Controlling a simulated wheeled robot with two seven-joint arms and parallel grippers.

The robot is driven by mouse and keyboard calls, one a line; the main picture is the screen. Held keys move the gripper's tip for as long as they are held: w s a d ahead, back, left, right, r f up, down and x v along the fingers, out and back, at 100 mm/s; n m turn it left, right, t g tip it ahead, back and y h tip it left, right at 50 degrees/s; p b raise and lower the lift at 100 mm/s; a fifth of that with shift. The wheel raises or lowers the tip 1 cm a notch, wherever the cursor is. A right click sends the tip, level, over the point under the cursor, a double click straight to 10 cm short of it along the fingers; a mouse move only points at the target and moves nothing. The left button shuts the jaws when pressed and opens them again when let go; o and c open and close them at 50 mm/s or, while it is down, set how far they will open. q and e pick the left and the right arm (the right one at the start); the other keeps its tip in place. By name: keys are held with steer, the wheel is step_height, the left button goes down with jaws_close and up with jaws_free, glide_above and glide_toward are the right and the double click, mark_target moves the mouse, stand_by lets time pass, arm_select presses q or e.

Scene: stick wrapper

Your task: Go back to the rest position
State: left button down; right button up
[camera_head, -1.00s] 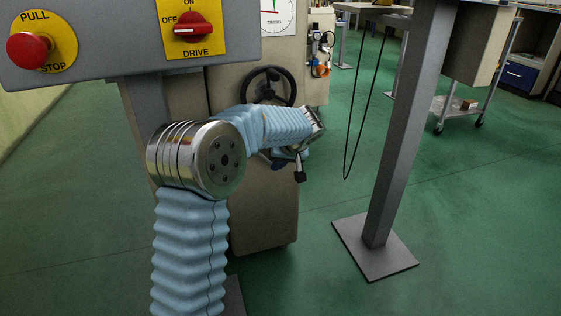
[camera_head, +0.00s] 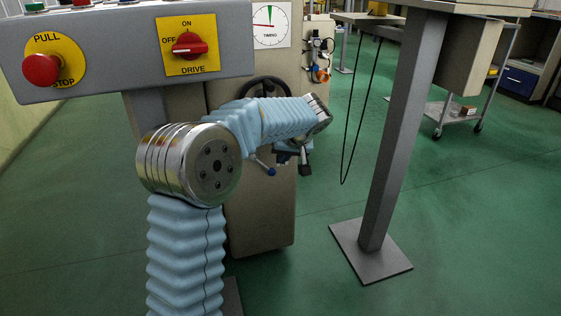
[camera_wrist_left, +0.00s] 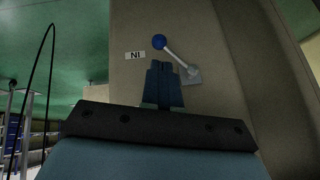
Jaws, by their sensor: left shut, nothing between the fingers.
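My left arm reaches in from the lower left of the head view, in light blue sleeves. My left gripper (camera_head: 284,157) is small and partly hidden below the end of the forearm, in front of the beige machine cabinet (camera_head: 265,215). In the left wrist view its blue fingers (camera_wrist_left: 164,84) are together with nothing between them. A lever with a blue ball knob (camera_wrist_left: 159,42) shows just beyond the fingertips on the cabinet. The lever also shows in the head view (camera_head: 263,167). Contact between fingers and lever cannot be told. My right gripper is not in view.
A grey control panel with a red stop button (camera_head: 41,69) and red drive knob (camera_head: 188,45) spans the upper left. A black handwheel (camera_head: 268,84) is behind my arm. A grey post (camera_head: 400,140) stands to the right with a hanging black cable (camera_head: 348,150). Green floor is open beyond.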

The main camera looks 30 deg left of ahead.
arm_select(q)
steer(key=v, duration=0.6)
steer(key=s+d+f+m+g+h+p, duration=0.1)
steer(key=s+d+f+m+h+p, duration=0.1)
steer(key=d+f, duration=0.5)
steer(key=s+d+f+m+h+p, duration=0.1)
steer(key=s+d+f+m+h, duration=0.15)
steer(key=f, duration=0.85)
steer(key=s+d+f+m+g+h+p, duration=0.1)
steer(key=s+d+f+m+h+p, duration=0.15)
steer(key=d+f, duration=0.5)
steer(key=s+d+f+h+p, duration=0.1)
steer(key=s+d+f, duration=0.2)
steer(key=s, duration=0.6)
steer(key=s+d+f+n+h+p, duration=0.1)
steer(key=s+d+f+h, duration=0.1)
steer(key=s+f, duration=0.6)
steer(key=shift+s+d+f+p, duration=0.3)
steer(key=shift+s+d+p, duration=0.05)
steer(key=shift+s+d, duration=0.4)
